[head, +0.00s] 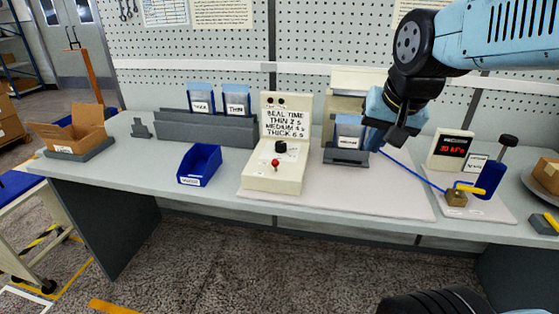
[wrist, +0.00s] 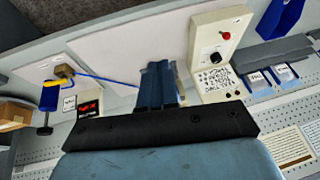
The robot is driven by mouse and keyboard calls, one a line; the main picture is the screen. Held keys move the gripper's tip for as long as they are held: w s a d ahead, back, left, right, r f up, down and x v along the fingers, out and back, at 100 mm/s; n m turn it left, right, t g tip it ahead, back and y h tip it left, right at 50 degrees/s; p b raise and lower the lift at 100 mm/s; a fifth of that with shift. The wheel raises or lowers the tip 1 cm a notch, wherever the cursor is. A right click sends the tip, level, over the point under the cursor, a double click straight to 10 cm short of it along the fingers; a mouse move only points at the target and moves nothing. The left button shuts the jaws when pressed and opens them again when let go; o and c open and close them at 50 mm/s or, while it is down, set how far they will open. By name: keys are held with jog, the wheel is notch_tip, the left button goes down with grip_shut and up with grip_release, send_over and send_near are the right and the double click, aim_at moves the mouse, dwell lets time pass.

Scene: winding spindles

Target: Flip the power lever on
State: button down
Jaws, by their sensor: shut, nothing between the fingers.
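A cream control box (head: 272,180) stands upright on the bench, lettered with seal times for thin, medium and thick. A small lever with a red knob (head: 275,163) is on its sloped lower front, below a black dial (head: 281,147). The red knob also shows in the wrist view (wrist: 226,36), with the box (wrist: 205,48) to the right of my fingers. My gripper (head: 374,142) is shut and empty, right of the box and apart from it, near a grey holder with a blue-topped pack (head: 349,130). Its fingers show together in the wrist view (wrist: 159,66).
A brass valve (head: 456,198) with a yellow handle (head: 470,187), a blue hose (head: 412,170) and a red-lit gauge (head: 453,147) stand to the right. A blue bin (head: 199,165) is left of the box. The white mat (head: 340,197) in front is mostly clear.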

aim_at(276, 167)
jog(key=w+a+f+m, duration=0.4)
jog(key=w+a+m, duration=0.1)
jog(key=w+a, duration=0.1)
jog(key=w+a+f+m+g+y, duration=0.1)
jog(key=w+a+f+m, duration=0.3)
jog(key=w, duration=0.4)
jog(key=shift+w+a+f+m+g, duration=0.25)
jog(key=shift+a+m, duration=0.45)
jog(key=shift+a, duration=0.7)
jog(key=shift+w+a+f, duration=0.6)
jog(key=shift+w+f, duration=0.5)
jog(key=shift+f, duration=0.45)
jog(key=shift+w+a+f, duration=0.6)
jog(key=shift+w+f, duration=0.5)
jog(key=shift+f, duration=0.5)
jog(key=shift+w+a+f, duration=0.6)
jog(key=shift+w+f, duration=0.5)
jog(key=shift+f, duration=0.45)
jog(key=shift+a, duration=0.15)
